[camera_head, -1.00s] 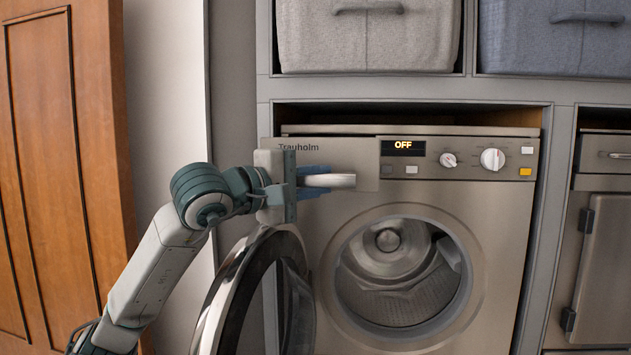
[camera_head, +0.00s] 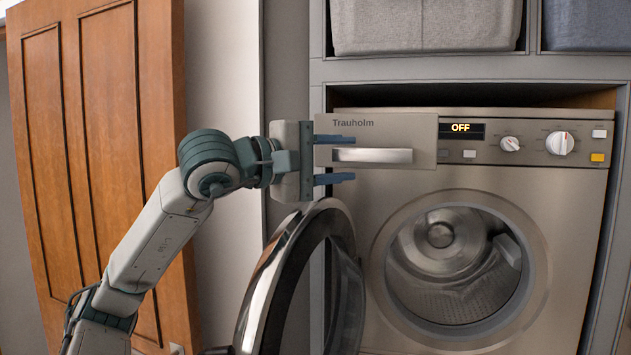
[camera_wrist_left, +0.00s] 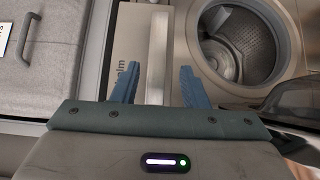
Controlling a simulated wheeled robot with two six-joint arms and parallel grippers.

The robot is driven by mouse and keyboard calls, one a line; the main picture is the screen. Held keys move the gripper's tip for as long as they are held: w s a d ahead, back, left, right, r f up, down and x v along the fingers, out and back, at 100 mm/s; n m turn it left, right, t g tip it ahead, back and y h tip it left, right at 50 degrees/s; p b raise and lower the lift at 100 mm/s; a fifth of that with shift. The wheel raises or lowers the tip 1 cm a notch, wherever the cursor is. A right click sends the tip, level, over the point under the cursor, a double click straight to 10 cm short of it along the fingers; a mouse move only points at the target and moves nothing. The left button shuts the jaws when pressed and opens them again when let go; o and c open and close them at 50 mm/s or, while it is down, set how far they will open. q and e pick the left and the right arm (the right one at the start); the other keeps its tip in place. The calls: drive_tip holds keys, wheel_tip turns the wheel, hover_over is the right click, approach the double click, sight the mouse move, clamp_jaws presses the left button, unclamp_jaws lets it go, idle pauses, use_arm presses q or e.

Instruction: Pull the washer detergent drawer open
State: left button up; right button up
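The washer (camera_head: 365,215) has its detergent drawer (camera_head: 408,132) at the upper left, marked "Trauholm", with a pale bar handle (camera_head: 388,156). The drawer front sticks out past the washer's left edge and appears pulled forward; its depth is hard to judge. My left gripper (camera_head: 354,158) is open, its blue fingers apart above and below the handle's left end. The left wrist view shows the handle (camera_wrist_left: 158,45) lying between the spread fingers (camera_wrist_left: 158,66), with gaps on both sides. My right gripper is in neither view.
The round washer door (camera_head: 270,290) hangs open below my left gripper, near my arm. The empty drum (camera_head: 450,265) shows. A wooden door (camera_head: 110,130) stands at left. Fabric bins (camera_head: 425,25) sit on the shelf above. The control panel (camera_head: 530,143) reads OFF.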

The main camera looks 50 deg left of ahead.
use_arm(q)
drive_tip(key=b+v, duration=0.2)
drive_tip(key=v, duration=0.2)
drive_tip(key=shift+s, duration=0.1)
idle(0.6)
